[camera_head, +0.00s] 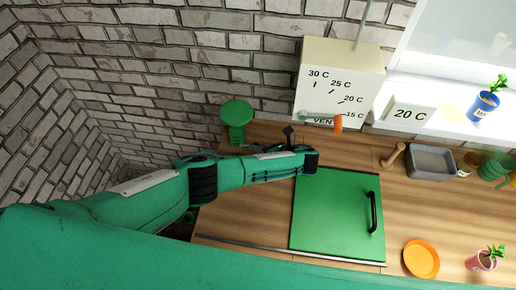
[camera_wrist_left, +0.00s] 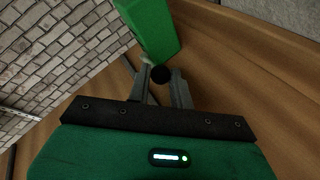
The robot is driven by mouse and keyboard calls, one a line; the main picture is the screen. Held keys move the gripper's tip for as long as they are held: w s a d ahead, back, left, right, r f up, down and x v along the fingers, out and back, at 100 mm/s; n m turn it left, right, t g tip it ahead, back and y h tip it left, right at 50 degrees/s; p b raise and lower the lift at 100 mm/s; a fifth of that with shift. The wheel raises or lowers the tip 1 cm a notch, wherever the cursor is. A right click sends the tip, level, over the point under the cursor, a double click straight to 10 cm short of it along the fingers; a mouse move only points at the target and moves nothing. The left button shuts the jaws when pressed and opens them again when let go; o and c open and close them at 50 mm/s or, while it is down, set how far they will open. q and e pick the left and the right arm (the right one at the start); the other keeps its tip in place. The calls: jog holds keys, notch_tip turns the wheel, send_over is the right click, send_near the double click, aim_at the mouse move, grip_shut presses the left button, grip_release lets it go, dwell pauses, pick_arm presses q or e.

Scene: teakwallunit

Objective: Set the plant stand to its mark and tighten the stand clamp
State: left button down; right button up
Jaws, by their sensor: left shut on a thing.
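A green plant stand (camera_head: 236,112), with a round top on a ridged post, stands at the back left of the wooden counter against the brick wall. My left arm reaches across the counter just in front of it. In the left wrist view my left gripper (camera_wrist_left: 164,84) has its fingers closed at a round black knob (camera_wrist_left: 160,74), apparently the stand clamp. A green block (camera_wrist_left: 150,28) rises just beyond the knob. In the head view the fingertips are hard to make out near the wrist. I cannot make out the stand's mark. My right gripper is not in view.
A green panel (camera_head: 325,220) with a black handle lies on the counter (camera_head: 230,220). A vent box (camera_head: 340,75) with a temperature scale stands behind. A grey tray (camera_head: 432,160), an orange saucer (camera_head: 421,259) and potted plants are at the right.

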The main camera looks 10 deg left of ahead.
pick_arm(q)
jog(key=shift+f+y, duration=0.25)
jog(key=shift+y, duration=0.05)
dwell(0.4)
jog(key=c, duration=1.3)
grip_release()
jog(key=shift+o, duration=0.2)
